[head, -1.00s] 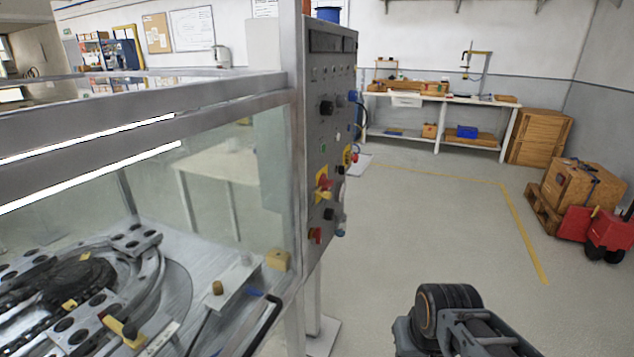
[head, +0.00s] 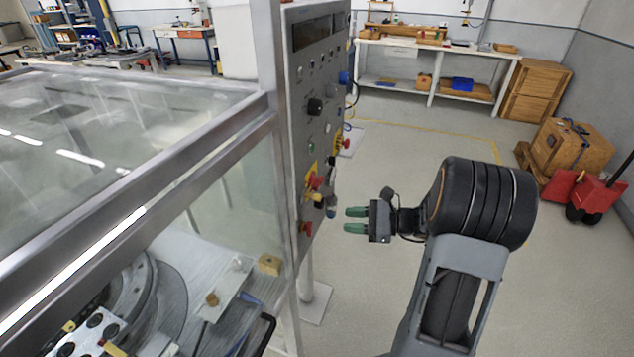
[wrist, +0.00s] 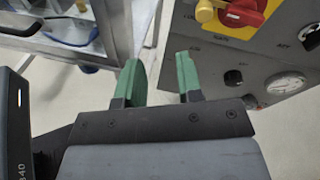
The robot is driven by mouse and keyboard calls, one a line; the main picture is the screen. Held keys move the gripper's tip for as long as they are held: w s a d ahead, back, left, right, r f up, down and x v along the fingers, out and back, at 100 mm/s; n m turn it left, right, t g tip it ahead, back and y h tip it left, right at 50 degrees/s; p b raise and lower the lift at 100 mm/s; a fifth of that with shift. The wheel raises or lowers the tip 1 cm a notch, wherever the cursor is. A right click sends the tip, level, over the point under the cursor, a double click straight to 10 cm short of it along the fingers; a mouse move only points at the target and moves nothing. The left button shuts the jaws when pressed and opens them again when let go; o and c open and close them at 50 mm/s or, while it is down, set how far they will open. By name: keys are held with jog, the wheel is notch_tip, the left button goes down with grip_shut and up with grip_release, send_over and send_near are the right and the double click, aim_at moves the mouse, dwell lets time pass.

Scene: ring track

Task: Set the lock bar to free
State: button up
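The control panel (head: 318,110) stands on the cabinet's right end post. Low on it is a red handle (head: 314,182) on a yellow plate, with a yellow-tipped piece (head: 317,197) beside it. The wrist view shows this red handle (wrist: 242,14) at the top right, with the yellow tip (wrist: 205,11) at its left. I cannot tell which part is the lock bar, nor read its setting. My gripper (head: 355,220), with green fingers, is right of the panel, apart from it and slightly below the red handle. In the wrist view its fingers (wrist: 158,78) are parted, with nothing between them.
The panel also carries a black knob (wrist: 233,77), a round gauge (wrist: 286,84) and another red knob (head: 306,229). The glass-sided cabinet (head: 225,190) fills the left. A workbench (head: 435,48), wooden crates (head: 568,145) and a red truck (head: 590,185) stand behind. Floor between is clear.

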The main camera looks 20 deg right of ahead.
aim_at(321, 198)
jog(key=w+d+r+m+t, duration=0.1)
jog(key=w+d+m+t, duration=0.1)
jog(key=d+m+t, duration=0.1)
jog(key=p+x, duration=0.2)
jog(key=x, duration=1)
jog(key=shift+w+a+r+p, duration=0.1)
jog(key=shift+w+a+p, duration=0.15)
jog(key=shift+w+p, duration=0.05)
grip_shut()
